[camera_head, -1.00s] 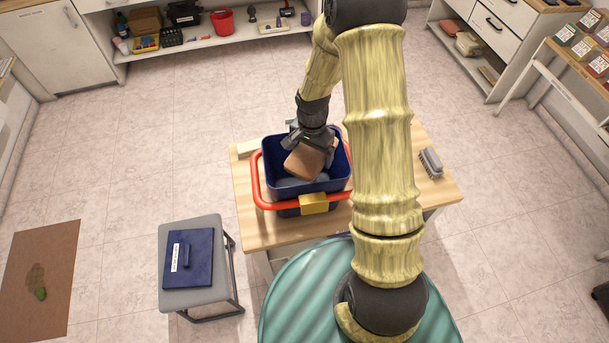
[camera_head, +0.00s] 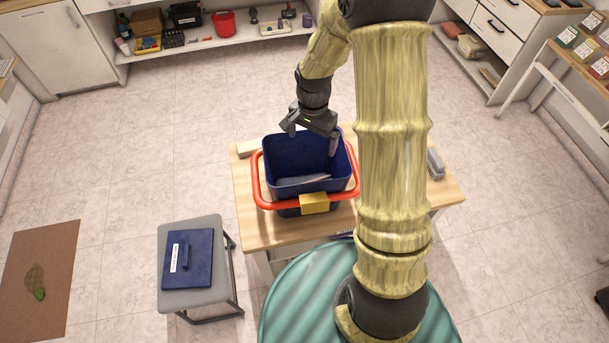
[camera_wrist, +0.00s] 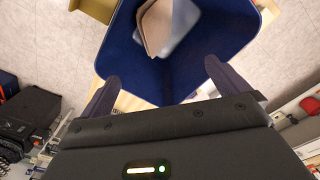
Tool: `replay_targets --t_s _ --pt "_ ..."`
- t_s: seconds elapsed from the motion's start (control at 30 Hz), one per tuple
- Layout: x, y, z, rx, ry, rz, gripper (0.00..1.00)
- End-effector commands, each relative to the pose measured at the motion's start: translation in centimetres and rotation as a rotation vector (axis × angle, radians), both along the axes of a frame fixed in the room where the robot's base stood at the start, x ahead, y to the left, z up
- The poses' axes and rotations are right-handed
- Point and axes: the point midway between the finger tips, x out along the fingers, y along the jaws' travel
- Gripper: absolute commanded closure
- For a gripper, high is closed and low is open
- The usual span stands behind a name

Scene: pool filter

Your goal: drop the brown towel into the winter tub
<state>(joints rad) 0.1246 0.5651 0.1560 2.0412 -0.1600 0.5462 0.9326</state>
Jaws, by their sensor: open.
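The winter tub (camera_head: 292,152) is a dark blue, open-topped tub with a red handle, standing on a wooden table. The brown towel (camera_wrist: 154,27) lies inside the tub in the wrist view, against a pale blue-grey thing (camera_wrist: 179,28). In the head view the towel cannot be made out; only a pale edge shows inside. My gripper (camera_head: 312,136) is open and empty above the tub's far rim. Its two spread fingers show in the wrist view (camera_wrist: 162,70), apart from the towel.
A yellow block (camera_head: 314,203) is at the tub's front. A grey brush (camera_head: 435,164) lies at the table's right. A blue labelled panel (camera_head: 187,258) rests on a grey stool (camera_head: 183,302) at the left. Floor around is mostly clear.

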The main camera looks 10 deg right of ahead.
Motion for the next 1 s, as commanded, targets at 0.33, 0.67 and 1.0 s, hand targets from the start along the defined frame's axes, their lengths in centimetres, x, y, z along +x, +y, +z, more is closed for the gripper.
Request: replay_targets --t_s 0.33,0.67,1.0 --pt "0.1 0.0 6.8 -0.001 -0.007 0.000 0.00" --pt "0.0 0.1 11.2 0.000 -0.001 0.002 0.00" --pt "0.0 0.1 11.4 -0.001 0.001 0.001 0.00"
